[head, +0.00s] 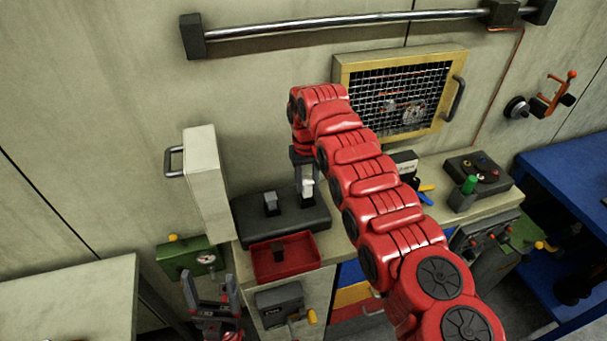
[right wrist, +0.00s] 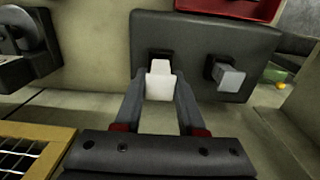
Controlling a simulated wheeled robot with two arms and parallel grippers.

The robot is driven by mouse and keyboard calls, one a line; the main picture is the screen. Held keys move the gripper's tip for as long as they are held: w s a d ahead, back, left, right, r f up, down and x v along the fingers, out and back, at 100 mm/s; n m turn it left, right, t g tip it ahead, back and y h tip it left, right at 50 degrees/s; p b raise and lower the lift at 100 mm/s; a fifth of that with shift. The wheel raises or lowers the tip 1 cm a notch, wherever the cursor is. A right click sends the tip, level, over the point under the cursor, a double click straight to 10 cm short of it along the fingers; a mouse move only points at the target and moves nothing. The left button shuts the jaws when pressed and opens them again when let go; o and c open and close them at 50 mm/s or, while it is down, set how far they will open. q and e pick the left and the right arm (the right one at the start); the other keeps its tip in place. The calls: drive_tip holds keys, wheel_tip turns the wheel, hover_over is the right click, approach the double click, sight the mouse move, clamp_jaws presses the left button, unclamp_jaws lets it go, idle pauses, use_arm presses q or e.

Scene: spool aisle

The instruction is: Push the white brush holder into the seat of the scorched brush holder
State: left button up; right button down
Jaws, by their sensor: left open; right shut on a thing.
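The white brush holder (head: 307,188) is between the fingers of my right gripper (head: 304,176), which is shut on it above the right part of a dark block (head: 300,222). In the right wrist view the white holder (right wrist: 160,86) lines up with a black square seat (right wrist: 160,56) on the block; how deep it sits I cannot tell. A grey holder (right wrist: 228,76) stands in the other seat. A dark piece (head: 278,250), perhaps the scorched holder, lies in the red tray (head: 258,266). My left gripper (head: 213,292) is open and empty, low at the left.
An open white cover door (head: 205,180) stands left of the block. A yellow-framed mesh panel (head: 343,72) is on the wall behind my right arm. A control box (head: 478,168) with a green-topped piece sits at the right. A green box (head: 190,257) is near my left gripper.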

sight(307, 190)
wheel_tip(307, 190, down, 3)
drive_tip(key=shift+w+f+p, duration=0.1)
drive_tip(key=shift+p, duration=0.55)
drive_tip(key=shift+w+f, duration=0.15)
drive_tip(key=shift+s, duration=0.2)
drive_tip(key=c, duration=0.9)
unclamp_jaws()
drive_tip(key=shift+b, duration=0.3)
drive_tip(key=o, duration=0.4)
drive_tip(key=shift+w+f, duration=0.1)
